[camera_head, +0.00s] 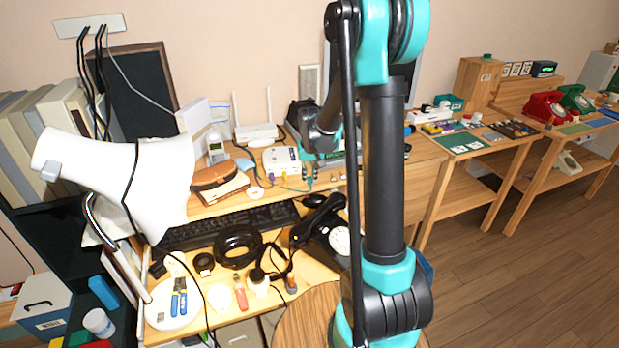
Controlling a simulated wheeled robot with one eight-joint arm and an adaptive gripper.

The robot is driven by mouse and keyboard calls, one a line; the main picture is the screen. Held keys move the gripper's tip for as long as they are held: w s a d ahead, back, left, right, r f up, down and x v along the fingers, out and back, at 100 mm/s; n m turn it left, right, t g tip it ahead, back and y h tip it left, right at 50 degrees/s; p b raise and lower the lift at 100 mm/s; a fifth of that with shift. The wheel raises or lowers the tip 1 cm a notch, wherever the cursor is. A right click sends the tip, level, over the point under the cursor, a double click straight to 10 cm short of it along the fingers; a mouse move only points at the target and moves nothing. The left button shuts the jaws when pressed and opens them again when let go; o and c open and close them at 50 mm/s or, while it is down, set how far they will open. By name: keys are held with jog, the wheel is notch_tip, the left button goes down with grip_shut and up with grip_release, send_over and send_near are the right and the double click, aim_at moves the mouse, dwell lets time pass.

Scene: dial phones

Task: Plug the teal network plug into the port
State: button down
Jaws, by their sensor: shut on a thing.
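My gripper (310,161) is small and dark in the head view, at the back of the desk just right of a white network box (281,158). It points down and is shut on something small. A small teal piece (309,181) shows under the fingertips and looks like the teal plug. The white box has cables or plugs at its front edge. Which port is free, and whether the teal plug touches the box, is too small to tell.
A white router (256,133) with antennas stands behind the box. A brown case (217,174), a black keyboard (185,236), a black telephone (325,235) and a coiled black cable (237,247) crowd the desk. A white lamp (130,185) looms at left. My arm covers the desk's right part.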

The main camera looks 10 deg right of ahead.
jog(key=shift+r, duration=2.45)
